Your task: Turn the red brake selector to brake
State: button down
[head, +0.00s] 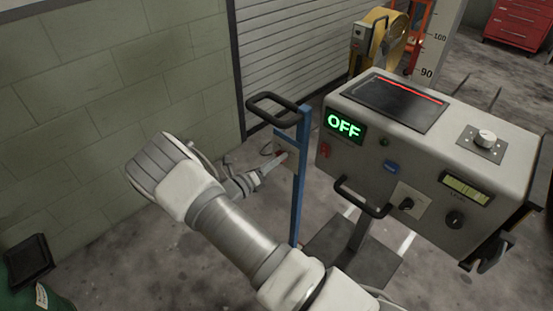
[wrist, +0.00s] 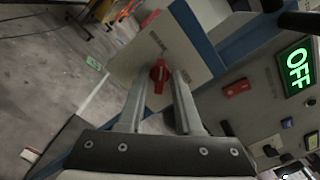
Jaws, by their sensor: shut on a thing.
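The red brake selector (wrist: 159,72) is a small red knob with a pale pointer mark. It sits on a beige plate (wrist: 135,64) fixed to a blue post (head: 301,180). The plate bears small dark lettering, too small to read. My gripper (wrist: 160,84) has one finger on each side of the selector and is shut on it. In the head view my gripper (head: 282,160) reaches the plate from the left, and the selector is mostly hidden there. In the wrist view the knob stands roughly upright in the picture.
A grey console (head: 400,165) stands right of the post, with a green OFF display (head: 345,126), a red switch (head: 325,150) and knobs. A black handle (head: 278,108) tops the post; another black handle (head: 362,195) is on the console. A block wall (head: 110,90) is at left.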

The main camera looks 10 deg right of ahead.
dwell(0.4)
jog(key=c, duration=0.9)
grip_release()
jog(key=shift+a, duration=0.1)
jog(key=v, duration=1.7)
jog(key=shift+s+a, duration=0.15)
jog(key=shift+s, duration=0.05)
